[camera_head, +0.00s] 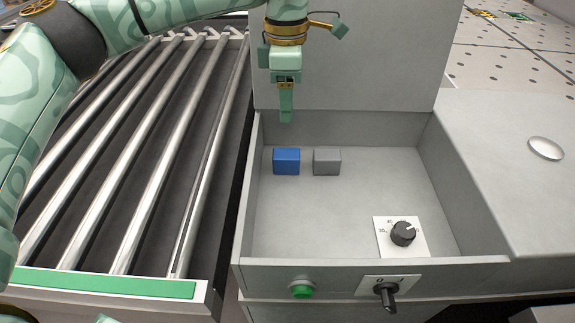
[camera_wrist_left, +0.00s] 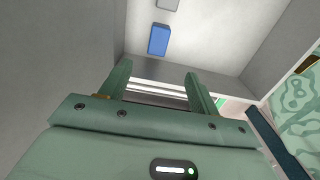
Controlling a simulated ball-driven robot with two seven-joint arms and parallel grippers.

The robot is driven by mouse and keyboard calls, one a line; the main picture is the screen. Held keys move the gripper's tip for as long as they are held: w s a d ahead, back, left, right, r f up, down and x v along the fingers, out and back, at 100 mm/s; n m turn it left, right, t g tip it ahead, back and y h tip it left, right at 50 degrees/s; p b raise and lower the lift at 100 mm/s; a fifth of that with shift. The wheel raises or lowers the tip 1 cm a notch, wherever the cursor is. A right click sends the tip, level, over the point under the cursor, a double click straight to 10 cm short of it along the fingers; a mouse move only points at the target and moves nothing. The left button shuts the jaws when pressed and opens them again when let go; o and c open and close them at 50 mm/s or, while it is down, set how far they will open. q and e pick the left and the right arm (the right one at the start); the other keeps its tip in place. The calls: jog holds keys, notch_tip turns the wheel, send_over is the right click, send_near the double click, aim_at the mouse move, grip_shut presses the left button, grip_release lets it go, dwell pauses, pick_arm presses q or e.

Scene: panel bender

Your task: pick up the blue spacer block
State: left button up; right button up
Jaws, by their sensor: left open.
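The blue spacer block (camera_head: 286,161) sits on the floor of a shallow grey tray (camera_head: 340,215), near its back left corner. It also shows in the left wrist view (camera_wrist_left: 159,40), beyond the fingertips. My left gripper (camera_head: 286,115) points down over the tray's back edge, above and behind the block, and apart from it. In the left wrist view its two fingers (camera_wrist_left: 158,76) are spread with nothing between them. My right gripper is not in view.
A grey block (camera_head: 327,161) sits just right of the blue one, with a small gap. A dial (camera_head: 402,233) stands at the tray's front right. Tray walls surround the blocks. A roller conveyor (camera_head: 140,150) lies to the left. The tray's middle is clear.

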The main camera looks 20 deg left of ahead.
aim_at(286, 153)
pick_arm(q)
notch_tip(286, 153, down, 10)
jog(key=shift+f+b, duration=0.25)
jog(key=shift+b, duration=0.55)
notch_tip(286, 153, down, 5)
jog(key=shift+w+a+b, duration=0.1)
jog(key=shift+w+b, duration=0.05)
jog(key=shift+b, duration=0.35)
jog(key=shift+r, duration=0.1)
jog(key=c, duration=1.1)
